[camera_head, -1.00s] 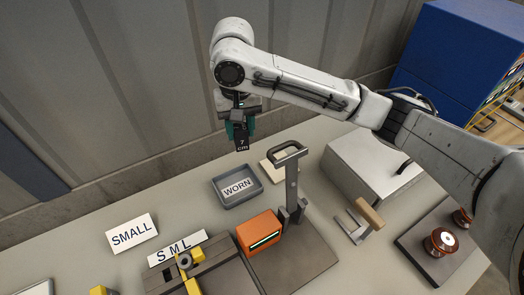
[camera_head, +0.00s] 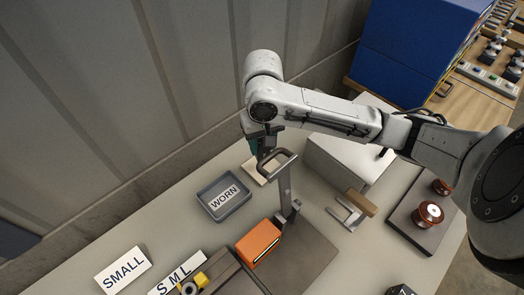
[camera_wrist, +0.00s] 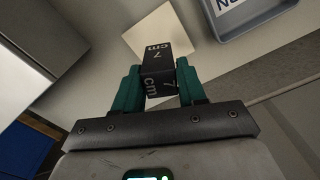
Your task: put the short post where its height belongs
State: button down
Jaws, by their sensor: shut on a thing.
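My gripper (camera_wrist: 158,88) is shut on a black block marked "7 cm" (camera_wrist: 157,66), held between its green fingers. In the wrist view the block is in front of a cream square pad (camera_wrist: 165,32); I cannot tell whether they touch. In the head view my gripper (camera_head: 263,142) is at the back of the bench, behind the grey handle (camera_head: 283,170) of an upright stand, which partly hides the block. The pad (camera_head: 256,170) lies right of the grey tray labelled WORN (camera_head: 240,206). Cards reading SMALL (camera_head: 123,270) and S M L (camera_head: 178,273) are at the lower left.
An orange box (camera_head: 258,243) sits beside the stand. A pale box (camera_head: 335,158) and a wooden-handled metal tool (camera_head: 360,203) are to the right. Brown insulators (camera_head: 428,214) stand on a dark board (camera_head: 408,225). A wall runs close behind the bench.

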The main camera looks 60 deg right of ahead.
aim_at(262, 152)
jog(key=shift+f, duration=1.85)
jog(key=shift+f, duration=0.15)
jog(key=c, duration=0.6)
grip_release()
jog(key=shift+c, duration=0.2)
notch_tip(262, 152, up, 12)
jog(key=shift+s+r+p, duration=0.1)
jog(key=shift+r+p, duration=0.05)
jog(key=shift+p, duration=0.2)
